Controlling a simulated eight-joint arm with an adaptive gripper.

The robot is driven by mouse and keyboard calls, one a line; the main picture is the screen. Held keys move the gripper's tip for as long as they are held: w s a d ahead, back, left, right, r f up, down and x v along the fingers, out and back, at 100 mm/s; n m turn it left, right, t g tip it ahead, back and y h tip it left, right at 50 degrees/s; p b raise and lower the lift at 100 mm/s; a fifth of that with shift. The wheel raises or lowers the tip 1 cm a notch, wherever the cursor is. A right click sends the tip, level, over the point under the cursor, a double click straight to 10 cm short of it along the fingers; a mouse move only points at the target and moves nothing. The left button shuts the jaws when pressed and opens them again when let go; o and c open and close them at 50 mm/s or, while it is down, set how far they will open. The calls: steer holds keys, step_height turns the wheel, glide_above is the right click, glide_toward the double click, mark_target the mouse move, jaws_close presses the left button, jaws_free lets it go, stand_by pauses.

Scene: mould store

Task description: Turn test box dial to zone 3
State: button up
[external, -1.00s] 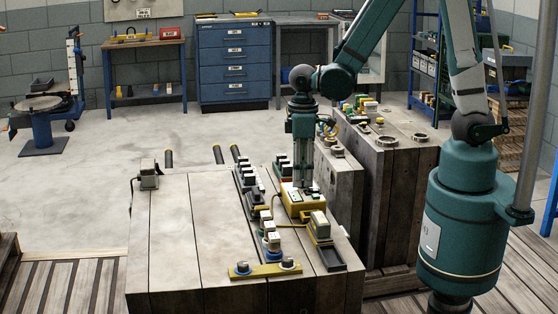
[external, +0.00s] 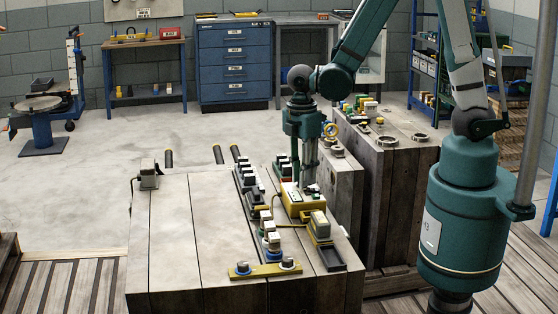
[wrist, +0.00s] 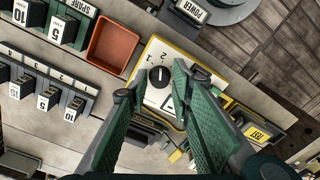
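The yellow test box (external: 296,205) with a pale top sits on the wooden block's right side. In the wrist view its white face (wrist: 155,55) carries a round black dial (wrist: 158,77) with a pale mark. Small digits, including a 1 and a 2, are printed beside the dial; the exact zone it points to is hard to read. My gripper (wrist: 152,82) is open, with one green finger on each side of the dial and visible gaps. In the external view my gripper (external: 309,186) points down over the box, and its fingertips partly hide the face.
A row of dark labelled blocks (wrist: 50,92) and an orange-brown tray (wrist: 112,45) lie left of the box. A yellow-framed TEST unit (wrist: 256,133) and a round POWER base (wrist: 215,8) are nearby.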

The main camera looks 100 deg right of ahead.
steer(key=shift+n, duration=0.6)
steer(key=shift+r, duration=0.25)
step_height(320, 180, up, 7)
steer(key=shift+r+p, duration=0.1)
steer(key=shift+p, duration=1)
steer(key=s+a+r+m+t+p, duration=0.1)
steer(key=a+r+m+t, duration=0.1)
steer(key=a+r, duration=0.5)
steer(key=s+a+r+m+t+p, duration=0.1)
steer(key=a+r+m+t+p, duration=0.1)
steer(key=a+r, duration=0.5)
steer(key=shift+s+r+m+t+h, duration=0.3)
steer(key=shift+r+m+t+h, duration=0.15)
steer(key=shift+r, duration=2.55)
steer(key=shift+a, duration=0.1)
